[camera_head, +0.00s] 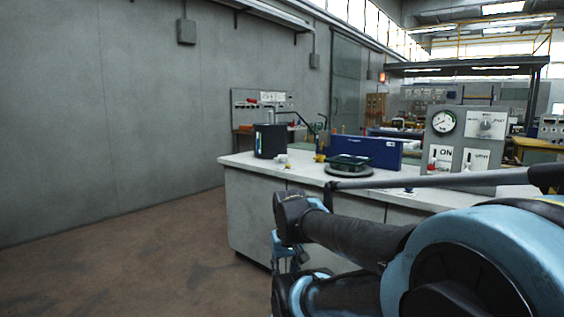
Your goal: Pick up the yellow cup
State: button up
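No yellow cup can be made out clearly. A small yellow spot (320,157) shows on the grey-white workbench (240,161), at the left end of the blue box; it is too small to tell what it is. My blue and black arm fills the lower right. What seems to be my gripper (288,252) hangs down in front of the bench's side, below its top. It is small and partly hidden by my arm, and its fingers cannot be made out.
On the bench stand a black container (270,141), a blue box (365,152), a dark green tray (349,161) on a round base and a gauge panel (457,139). Small white pieces (282,160) lie near the container. The brown floor (130,255) at left is clear.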

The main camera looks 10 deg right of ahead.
aim_at(319, 157)
jog(key=u, duration=0.3)
jog(key=i, duration=1.2)
jog(key=z, duration=0.65)
jog(key=i, duration=0.85)
jog(key=z, duration=0.65)
